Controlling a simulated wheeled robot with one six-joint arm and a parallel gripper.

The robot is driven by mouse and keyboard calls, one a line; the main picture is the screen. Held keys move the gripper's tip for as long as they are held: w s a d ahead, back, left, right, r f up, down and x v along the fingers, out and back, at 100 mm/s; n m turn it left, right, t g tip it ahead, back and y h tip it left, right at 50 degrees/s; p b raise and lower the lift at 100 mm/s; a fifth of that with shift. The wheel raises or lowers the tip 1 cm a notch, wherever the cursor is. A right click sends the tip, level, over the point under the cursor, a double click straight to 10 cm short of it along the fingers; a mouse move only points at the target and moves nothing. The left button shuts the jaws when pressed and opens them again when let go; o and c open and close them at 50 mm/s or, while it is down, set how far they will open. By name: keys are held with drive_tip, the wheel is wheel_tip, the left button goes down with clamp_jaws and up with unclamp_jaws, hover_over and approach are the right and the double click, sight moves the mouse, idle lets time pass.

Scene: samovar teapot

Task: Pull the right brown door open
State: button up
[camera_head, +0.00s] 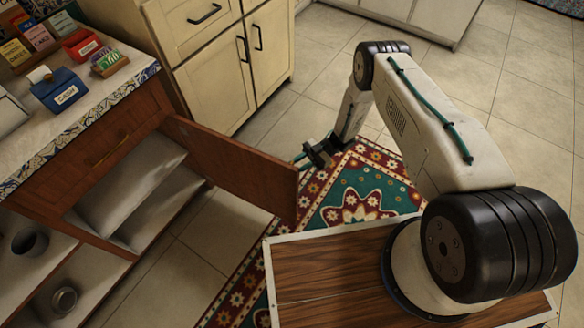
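The right brown door (232,165) stands swung well out from the counter cabinet, hinged at the cabinet's right side. Its free end points toward the middle of the picture. My gripper (312,157) is just beyond the free end of the door, near its upper corner. The fingers are small and dark, so I cannot tell whether they touch the door or are open. The door's handle is not visible. The brown cabinet (130,135) shows its open, pale shelves behind the door.
A dark cup (30,241) and a round tin (64,300) stand on the left shelves. The counter (110,84) holds a blue box (60,90) and a red box (82,46). Cream cupboards (235,62) stand behind. A patterned rug (350,190) covers the floor under my arm.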

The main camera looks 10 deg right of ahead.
drive_tip(key=shift+v, duration=2.6)
